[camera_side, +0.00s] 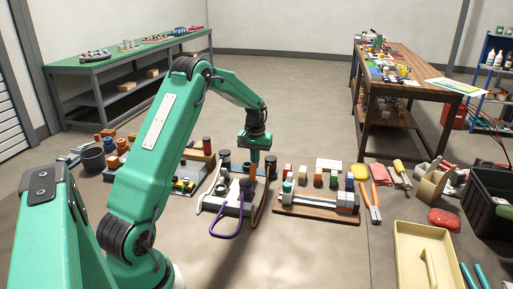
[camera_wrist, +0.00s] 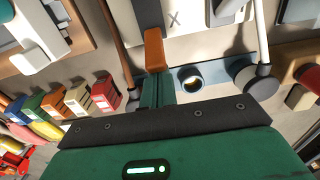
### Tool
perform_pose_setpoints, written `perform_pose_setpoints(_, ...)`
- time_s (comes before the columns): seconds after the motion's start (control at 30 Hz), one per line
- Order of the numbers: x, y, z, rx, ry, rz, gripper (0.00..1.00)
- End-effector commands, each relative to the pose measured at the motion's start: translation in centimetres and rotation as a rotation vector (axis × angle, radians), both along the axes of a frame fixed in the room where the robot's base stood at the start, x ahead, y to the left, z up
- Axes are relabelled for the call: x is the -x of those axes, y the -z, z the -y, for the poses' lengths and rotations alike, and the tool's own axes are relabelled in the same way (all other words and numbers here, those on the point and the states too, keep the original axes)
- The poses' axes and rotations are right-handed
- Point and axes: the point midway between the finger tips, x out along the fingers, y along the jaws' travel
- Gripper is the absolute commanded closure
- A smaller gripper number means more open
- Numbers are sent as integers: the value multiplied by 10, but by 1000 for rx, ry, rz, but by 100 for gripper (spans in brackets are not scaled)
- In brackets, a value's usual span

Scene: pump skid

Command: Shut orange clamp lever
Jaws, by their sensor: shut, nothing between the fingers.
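In the wrist view, an orange lever piece (camera_wrist: 154,50) stands right at the tips of my gripper (camera_wrist: 158,82), in line with the fingers. I cannot tell whether they touch. The fingers are together, with nothing between them. In the side view, my gripper (camera_side: 254,172) points down over the back of the pump skid (camera_side: 232,208). The orange piece is not clear there, partly hidden by the gripper. A dark cup-like fitting (camera_wrist: 190,78) sits just right of the fingers in the wrist view.
A purple loop handle (camera_side: 226,232) projects at the skid's front. Several small blocks (camera_side: 318,178) and a wooden board with a cylinder (camera_side: 318,206) stand right of it.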

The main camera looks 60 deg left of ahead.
Motion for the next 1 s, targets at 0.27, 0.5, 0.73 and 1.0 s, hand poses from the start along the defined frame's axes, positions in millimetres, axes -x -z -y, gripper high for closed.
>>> perform_pose_setpoints(0.27, 5, 1, 6, 2, 1, -4, 100)
perform_pose_setpoints(0.5, 9, 1, 10, 1, 1, -3, 100)
perform_pose_setpoints(0.73, 13, 0, 14, 1, 1, -1, 100)
perform_pose_setpoints(1.0, 18, 0, 18, 0, 1, 0, 100)
